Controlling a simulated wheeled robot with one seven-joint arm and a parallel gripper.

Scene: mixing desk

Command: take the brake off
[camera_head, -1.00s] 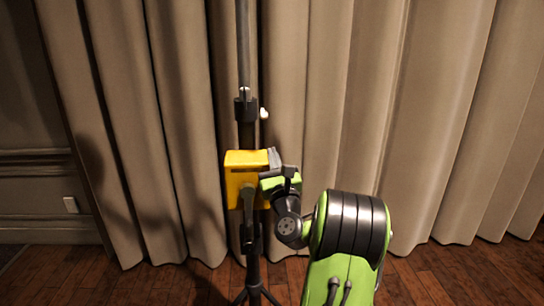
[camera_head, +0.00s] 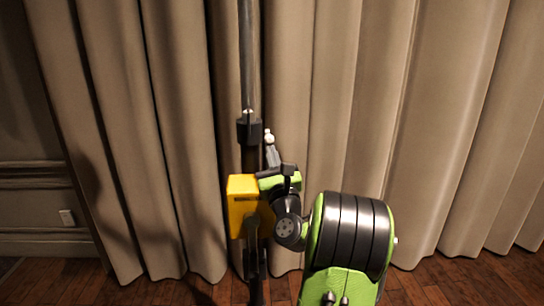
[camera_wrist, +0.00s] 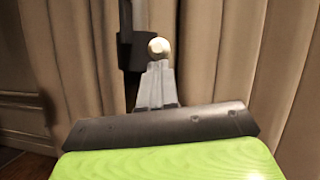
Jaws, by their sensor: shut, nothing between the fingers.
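An upright dark stand with a thin pole (camera_head: 246,60) rises in front of the curtain. Its black collar (camera_head: 249,131) carries a small pale round knob (camera_head: 268,136) on its right side, which I take to be the brake. The knob also shows in the wrist view (camera_wrist: 158,46), beside the dark collar (camera_wrist: 132,52). My gripper (camera_head: 271,154) is shut and empty, its fingertips just below the knob. In the wrist view the closed fingers (camera_wrist: 158,72) point up at the knob. I cannot tell if they touch it.
A yellow box (camera_head: 243,205) is on the stand below the collar, close to the left of my wrist. A tan curtain (camera_head: 430,130) hangs behind everything. The wooden floor (camera_head: 450,285) is clear to the right.

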